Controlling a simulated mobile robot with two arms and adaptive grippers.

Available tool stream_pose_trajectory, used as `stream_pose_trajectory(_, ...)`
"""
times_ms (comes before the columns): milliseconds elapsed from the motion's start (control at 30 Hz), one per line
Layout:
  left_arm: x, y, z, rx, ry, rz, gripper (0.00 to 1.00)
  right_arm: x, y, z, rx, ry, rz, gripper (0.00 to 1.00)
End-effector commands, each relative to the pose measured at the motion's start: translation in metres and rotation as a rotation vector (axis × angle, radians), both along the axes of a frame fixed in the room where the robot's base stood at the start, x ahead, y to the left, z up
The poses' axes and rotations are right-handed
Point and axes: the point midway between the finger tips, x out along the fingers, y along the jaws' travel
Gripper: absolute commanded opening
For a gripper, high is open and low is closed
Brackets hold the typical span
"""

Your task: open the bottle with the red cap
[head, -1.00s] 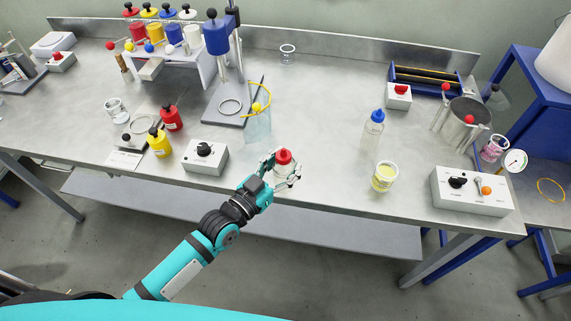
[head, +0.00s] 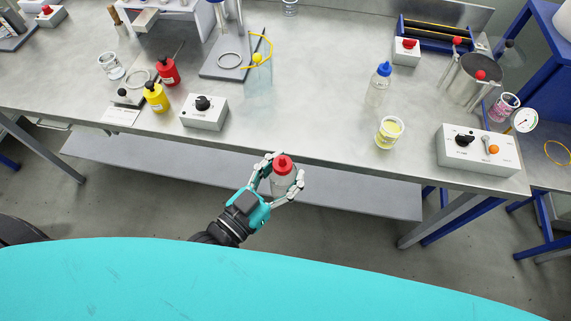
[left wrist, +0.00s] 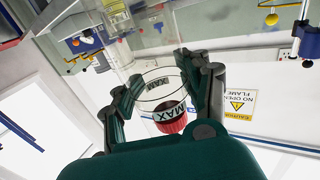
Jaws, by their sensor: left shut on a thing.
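The clear bottle (head: 282,184) with the red cap (head: 284,162) is held by my left gripper (head: 284,171) in front of the bench's front edge. In the head view the bottle looks about upright, with the cap on top. My left gripper is shut around its body, with fingers on both sides. The left wrist view shows the see-through bottle (left wrist: 160,86) between the fingers, with lettering on it and the red cap (left wrist: 173,125) near the palm side. My right gripper is in neither view.
On the bench (head: 320,110) stand a blue-capped bottle (head: 378,86), a beaker of yellow liquid (head: 389,132), a control box (head: 478,150), a knob box (head: 204,112), and yellow (head: 156,98) and red (head: 168,71) bottles. The middle of the bench is clear.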

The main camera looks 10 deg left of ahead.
Motion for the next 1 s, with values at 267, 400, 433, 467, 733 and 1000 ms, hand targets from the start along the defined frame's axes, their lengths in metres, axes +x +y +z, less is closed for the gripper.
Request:
stream_pose_trajectory(267, 0.0003, -0.0001, 0.0000, -0.001, 0.000, 0.000, 0.14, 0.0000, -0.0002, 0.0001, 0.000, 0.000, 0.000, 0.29)
stream_pose_trajectory(400, 0.0004, 0.0000, -0.0001, -0.001, 0.000, 0.000, 0.00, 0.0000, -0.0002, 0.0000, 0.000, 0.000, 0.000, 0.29)
stream_pose_trajectory(433, 0.0004, 0.0000, -0.0001, -0.001, 0.000, 0.000, 0.00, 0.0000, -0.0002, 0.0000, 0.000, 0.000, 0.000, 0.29)
stream_pose_trajectory(467, 0.0004, 0.0000, -0.0002, -0.001, 0.000, 0.000, 0.00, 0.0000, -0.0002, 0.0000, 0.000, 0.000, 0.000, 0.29)
stream_pose_trajectory(733, 0.0004, 0.0000, -0.0002, 0.000, 0.000, 0.000, 0.00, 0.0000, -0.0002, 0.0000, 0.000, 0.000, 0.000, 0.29)
stream_pose_trajectory(1000, 0.0011, 0.0012, 0.0010, -0.003, -0.001, 0.006, 0.00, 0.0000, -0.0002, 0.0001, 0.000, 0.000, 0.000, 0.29)
